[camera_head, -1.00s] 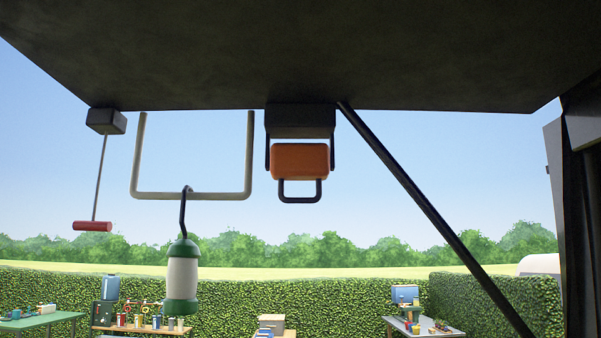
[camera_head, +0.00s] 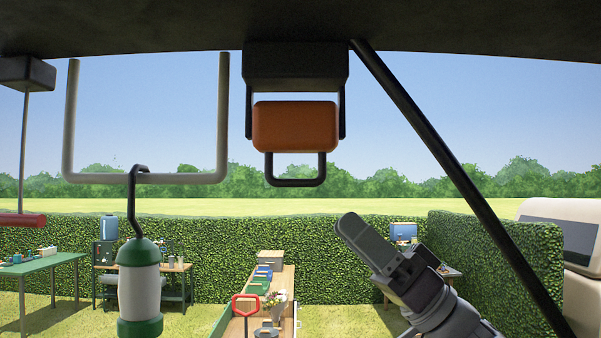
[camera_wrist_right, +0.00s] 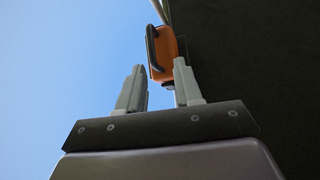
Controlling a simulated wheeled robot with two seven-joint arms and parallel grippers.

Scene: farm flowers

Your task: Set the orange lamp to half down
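The orange lamp (camera_head: 295,126) hangs from a black mount (camera_head: 295,66) under the dark canopy, held between two black side arms. A black U-shaped handle (camera_head: 296,183) hangs below it. My right gripper (camera_head: 350,227) is below and to the right of the lamp in the head view, apart from it. In the right wrist view, its two fingers stand apart with nothing held between them. The orange lamp (camera_wrist_right: 163,58) and its dark handle (camera_wrist_right: 151,48) show beyond the fingertips there. My left gripper is not in view.
A green-and-white lantern (camera_head: 139,290) hangs by a hook from a pale U-shaped bar (camera_head: 145,178) at left. A red pull handle (camera_head: 22,220) hangs farther left. A black diagonal strut (camera_head: 440,165) runs down at right. Open air surrounds the orange lamp.

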